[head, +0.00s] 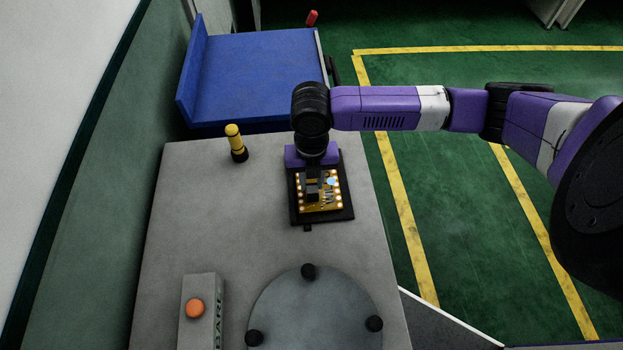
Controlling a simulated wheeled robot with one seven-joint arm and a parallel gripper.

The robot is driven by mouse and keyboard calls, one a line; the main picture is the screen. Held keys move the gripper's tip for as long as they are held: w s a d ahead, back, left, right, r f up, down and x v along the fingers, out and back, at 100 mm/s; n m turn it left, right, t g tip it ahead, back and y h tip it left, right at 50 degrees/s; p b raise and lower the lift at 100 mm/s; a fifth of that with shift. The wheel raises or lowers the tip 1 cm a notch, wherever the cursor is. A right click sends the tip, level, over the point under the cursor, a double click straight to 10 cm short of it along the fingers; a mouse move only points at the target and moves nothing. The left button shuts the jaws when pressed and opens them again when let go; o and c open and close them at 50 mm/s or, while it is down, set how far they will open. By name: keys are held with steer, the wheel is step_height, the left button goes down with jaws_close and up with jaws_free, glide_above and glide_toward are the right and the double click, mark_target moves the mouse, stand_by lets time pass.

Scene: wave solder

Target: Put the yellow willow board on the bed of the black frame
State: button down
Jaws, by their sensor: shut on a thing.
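The yellow board (317,205) lies flat over the black frame (338,217) on the grey table. Small dark and pale parts show on the board's top. My gripper (312,188) is at the board from above, its dark fingers shut on it. The frame's dark border shows around the board on the left, right and near sides. The far part of board and frame is hidden under my gripper and wrist. I cannot tell whether the board touches the frame's bed or is held just above it.
A round grey plate (318,312) with black knobs lies at the near side of the grey table (195,215). A box with an orange button (195,308) stands to its left. A yellow and black post (236,142) stands behind left. A blue tray (255,75) is beyond the table.

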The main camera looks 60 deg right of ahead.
mark_target(312, 184)
steer(key=shift+f, duration=0.35)
steer(key=c, duration=1.1)
jaws_free()
steer(key=shift+o, duration=0.2)
steer(key=shift+r+b, duration=0.65)
steer(key=shift+r, duration=3.25)
